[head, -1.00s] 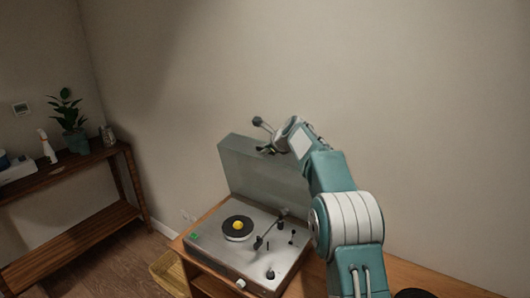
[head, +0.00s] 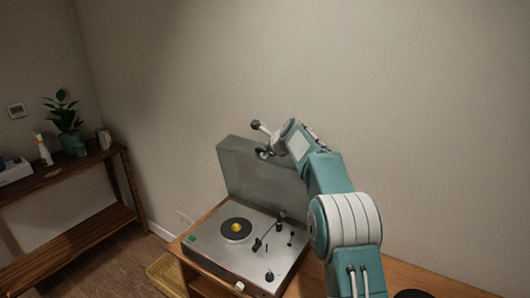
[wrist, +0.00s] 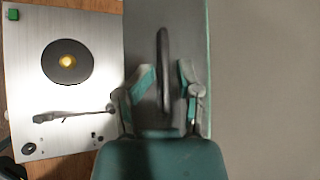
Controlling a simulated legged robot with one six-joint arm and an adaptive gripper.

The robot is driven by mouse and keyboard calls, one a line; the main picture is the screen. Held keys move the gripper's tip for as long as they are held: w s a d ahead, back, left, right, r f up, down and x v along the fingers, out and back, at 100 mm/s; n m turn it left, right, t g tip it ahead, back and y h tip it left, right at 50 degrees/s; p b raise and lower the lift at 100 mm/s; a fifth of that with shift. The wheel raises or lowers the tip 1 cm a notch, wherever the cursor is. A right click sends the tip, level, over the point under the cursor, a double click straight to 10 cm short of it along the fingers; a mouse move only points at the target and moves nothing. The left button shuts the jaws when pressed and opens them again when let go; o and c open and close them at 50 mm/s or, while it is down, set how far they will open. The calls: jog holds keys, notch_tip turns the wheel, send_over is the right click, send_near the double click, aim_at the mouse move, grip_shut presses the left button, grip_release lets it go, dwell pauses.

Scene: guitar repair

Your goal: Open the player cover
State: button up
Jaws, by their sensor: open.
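The record player (head: 245,252) sits on a wooden cabinet, with a dark platter and a yellow centre on its silver deck. Its smoky see-through cover (head: 255,178) stands raised, close to upright, at the back of the deck. My gripper (head: 264,140) is at the top edge of the cover. In the wrist view the record player (wrist: 35,100) is at the left, and my open gripper (wrist: 162,90) has its fingers apart on both sides of a dark, narrow bar over the cover (wrist: 140,40). I cannot tell whether the fingers touch it.
A wooden shelf (head: 75,168) with a potted plant (head: 66,122) and bottles stands at the left. A woven basket (head: 167,273) is on the floor beside the cabinet. The wall is close behind the cover.

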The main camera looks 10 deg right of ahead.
jog(key=shift+d, duration=0.1)
jog(key=v, duration=1.1)
jog(key=shift+s+r, duration=0.2)
jog(key=shift+s, duration=0.1)
jog(key=shift+s, duration=0.1)
jog(key=s+r+n+g+h, duration=0.25)
jog(key=s+n, duration=0.95)
jog(key=s, duration=1.3)
jog(key=s+d+f+n+h, duration=0.1)
jog(key=s+f+n, duration=0.4)
jog(key=s, duration=0.6)
jog(key=s+d+f+n+h, duration=0.1)
jog(key=s+f+n, duration=0.4)
jog(key=s, duration=0.6)
jog(key=shift+n+g, duration=0.45)
jog(key=shift+n, duration=0.15)
jog(key=shift+w+d, duration=0.1)
